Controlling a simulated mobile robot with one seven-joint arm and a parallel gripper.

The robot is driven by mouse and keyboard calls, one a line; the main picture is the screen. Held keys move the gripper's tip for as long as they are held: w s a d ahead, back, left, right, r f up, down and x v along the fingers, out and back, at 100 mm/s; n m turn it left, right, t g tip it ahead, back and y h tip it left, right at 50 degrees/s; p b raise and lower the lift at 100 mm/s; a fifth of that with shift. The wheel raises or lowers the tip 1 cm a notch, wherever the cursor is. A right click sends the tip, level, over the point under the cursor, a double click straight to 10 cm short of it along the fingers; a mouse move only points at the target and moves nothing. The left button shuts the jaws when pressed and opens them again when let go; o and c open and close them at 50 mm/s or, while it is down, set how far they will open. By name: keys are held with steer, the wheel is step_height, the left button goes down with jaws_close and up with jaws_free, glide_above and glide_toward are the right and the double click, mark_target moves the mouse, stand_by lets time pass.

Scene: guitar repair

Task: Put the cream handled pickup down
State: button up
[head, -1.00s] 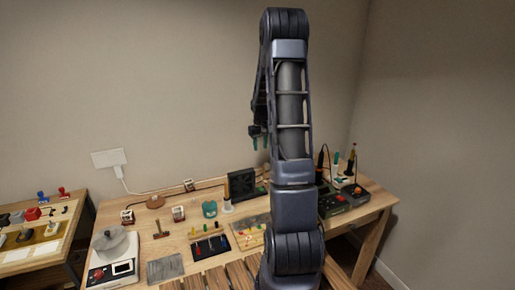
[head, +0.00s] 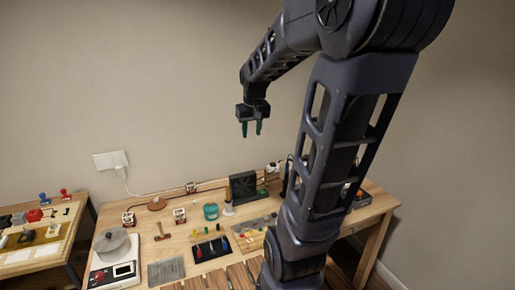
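My gripper (head: 251,129) hangs in the air above the back of the workbench, fingers pointing down. A small cream upright piece (head: 228,208) stands on the bench below and left of the gripper, beside a black square fan-like box (head: 243,187). It is too small to tell whether it is the cream handled pickup. I cannot pick out the pickup for certain anywhere else.
The wooden workbench (head: 140,220) holds a scale with a grey pot (head: 112,244), a grey mat (head: 166,271), a dark tool tray (head: 210,249) and a teal cup (head: 210,211). A second table (head: 30,262) stands at left. My arm hides the bench's right part.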

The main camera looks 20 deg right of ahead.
steer(key=s+a+t, duration=0.1)
steer(key=s+a, duration=0.3)
steer(key=s, duration=1.1)
steer(key=shift+s+a+r, duration=0.15)
steer(key=shift+s+r, duration=0.1)
steer(key=shift+r, duration=0.15)
